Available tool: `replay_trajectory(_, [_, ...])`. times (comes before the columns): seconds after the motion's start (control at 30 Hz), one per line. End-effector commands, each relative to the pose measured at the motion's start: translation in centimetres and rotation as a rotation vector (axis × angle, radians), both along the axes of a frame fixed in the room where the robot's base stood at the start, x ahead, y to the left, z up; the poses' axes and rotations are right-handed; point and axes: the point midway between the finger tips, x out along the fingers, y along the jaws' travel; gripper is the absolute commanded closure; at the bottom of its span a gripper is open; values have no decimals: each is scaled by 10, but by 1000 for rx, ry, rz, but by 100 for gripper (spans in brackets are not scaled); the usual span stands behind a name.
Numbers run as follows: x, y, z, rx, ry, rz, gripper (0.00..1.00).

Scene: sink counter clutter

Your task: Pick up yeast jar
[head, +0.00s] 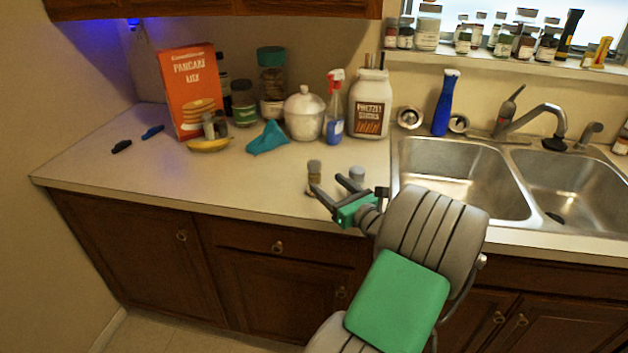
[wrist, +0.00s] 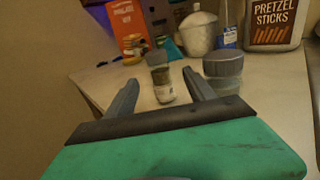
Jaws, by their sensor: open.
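A small jar with a grey lid and a pale label (wrist: 163,86) stands upright on the counter; it looks like the yeast jar, but I cannot read its label. It also shows in the head view (head: 314,170). My gripper (head: 327,185) is open and low over the counter's front part, its fingers pointing at this jar. In the wrist view the jar appears between the two fingertips (wrist: 160,78), with visible space on both sides. I cannot tell how far it reaches between the fingers. The gripper holds nothing.
A wider grey-lidded jar (wrist: 223,70) stands just right of the right finger. Behind are a white lidded pot (head: 304,115), a spray bottle (head: 335,112), a pretzel jar (head: 370,105), a teal cloth (head: 267,139) and a pancake box (head: 190,90). The sink (head: 455,165) is right.

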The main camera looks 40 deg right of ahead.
Motion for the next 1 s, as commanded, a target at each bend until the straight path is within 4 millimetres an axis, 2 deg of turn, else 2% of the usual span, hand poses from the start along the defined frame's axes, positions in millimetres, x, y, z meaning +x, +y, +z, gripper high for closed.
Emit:
replay_trajectory(0.3, [53,-5,1,-5,3,5,37])
replay_trajectory(0.57, [56,-6,0,-5,4,2,38])
replay_trajectory(1.0, [56,-6,0,-6,4,3,74])
